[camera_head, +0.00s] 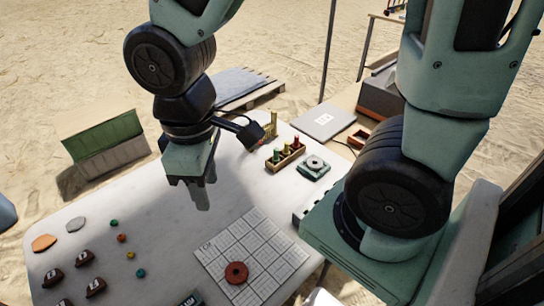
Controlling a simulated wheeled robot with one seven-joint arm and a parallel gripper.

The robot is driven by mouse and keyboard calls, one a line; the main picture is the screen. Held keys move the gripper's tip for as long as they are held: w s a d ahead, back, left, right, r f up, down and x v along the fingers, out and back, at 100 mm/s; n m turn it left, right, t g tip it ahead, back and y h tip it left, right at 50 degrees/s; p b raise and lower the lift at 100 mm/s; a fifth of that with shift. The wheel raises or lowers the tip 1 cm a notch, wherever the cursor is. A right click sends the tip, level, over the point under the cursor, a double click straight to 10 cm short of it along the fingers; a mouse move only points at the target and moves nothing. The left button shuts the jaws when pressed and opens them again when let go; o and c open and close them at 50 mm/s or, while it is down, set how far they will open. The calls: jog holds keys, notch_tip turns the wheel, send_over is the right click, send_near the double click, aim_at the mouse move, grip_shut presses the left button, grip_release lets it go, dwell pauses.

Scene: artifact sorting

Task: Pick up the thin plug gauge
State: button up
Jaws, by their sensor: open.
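A small wooden rack (285,155) stands on the white table, right of my gripper, and holds several upright pieces with red, yellow and green tops. These look like plug gauges, but I cannot tell which is the thin one. My gripper (193,192) points down over the middle of the table, left of the rack and apart from it. It is open, with nothing visible between its fingers.
A gridded sheet (213,258) bears a red-brown ring (236,273). Dark labelled blocks (84,258), flat stones and small coloured balls lie at left. A brass stand (270,124) is behind the rack.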

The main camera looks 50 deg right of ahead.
jog(key=w+d+p, duration=0.1)
jog(key=w+d, duration=0.5)
jog(key=n+p, duration=0.2)
jog(key=p, duration=0.1)
send_over(276, 149)
notch_tip(276, 149, down, 4)
notch_tip(276, 149, down, 12)
jog(key=shift+d+f+b, duration=0.1)
jog(key=shift+b, duration=0.75)
jog(key=shift+s+f, duration=0.1)
jog(key=shift+f, duration=2.5)
grip_shut()
